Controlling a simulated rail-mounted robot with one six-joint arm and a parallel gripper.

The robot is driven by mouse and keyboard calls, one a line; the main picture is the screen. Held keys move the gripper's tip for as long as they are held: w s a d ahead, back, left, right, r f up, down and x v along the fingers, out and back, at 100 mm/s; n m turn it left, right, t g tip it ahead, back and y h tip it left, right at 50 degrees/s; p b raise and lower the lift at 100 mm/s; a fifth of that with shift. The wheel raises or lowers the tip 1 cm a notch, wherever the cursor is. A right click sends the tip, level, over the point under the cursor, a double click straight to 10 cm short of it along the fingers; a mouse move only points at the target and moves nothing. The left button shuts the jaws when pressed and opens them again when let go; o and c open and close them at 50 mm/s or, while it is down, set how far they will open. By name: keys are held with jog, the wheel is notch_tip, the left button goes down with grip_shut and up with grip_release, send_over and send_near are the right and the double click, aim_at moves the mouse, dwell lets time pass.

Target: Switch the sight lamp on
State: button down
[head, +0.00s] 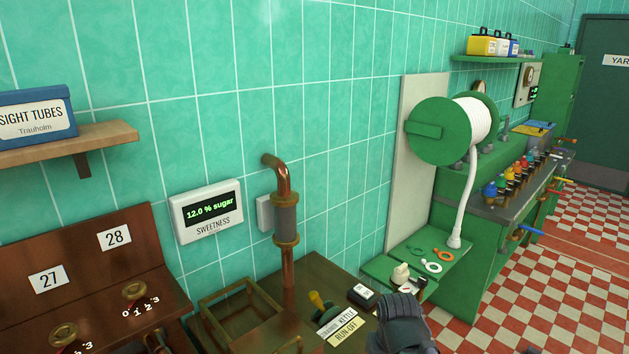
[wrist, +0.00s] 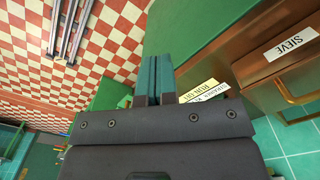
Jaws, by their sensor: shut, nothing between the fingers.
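No part in view carries a readable lamp label. A grey sight section (head: 286,218) sits in the copper pipe (head: 289,265), with a pale box (head: 265,213) on the wall beside it. A small black-and-white switch-like block (head: 362,295) lies on the brown counter near the pipe; its setting is too small to tell. My gripper (head: 400,310) is at the counter's right edge in the head view, just right of and nearer than that block. In the wrist view my gripper (wrist: 158,75) has its teal fingers together, empty. The block is not seen there.
A brass-framed open box (head: 240,308) stands left. A green shelf with rings (head: 432,262) and a hose reel (head: 450,130) are right. A SIEVE drawer (wrist: 285,65) shows in the wrist view.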

jog(key=shift+r, duration=0.15)
notch_tip(320, 180, up, 7)
jog(key=n+p, duration=0.7)
jog(key=n, duration=1.6)
send_over(358, 287)
jog(key=n, duration=0.3)
jog(key=shift+d, duration=0.1)
jog(key=shift+s, duration=0.1)
notch_tip(358, 287, down, 14)
jog(key=b, duration=1.3)
jog(key=shift+b, duration=0.4)
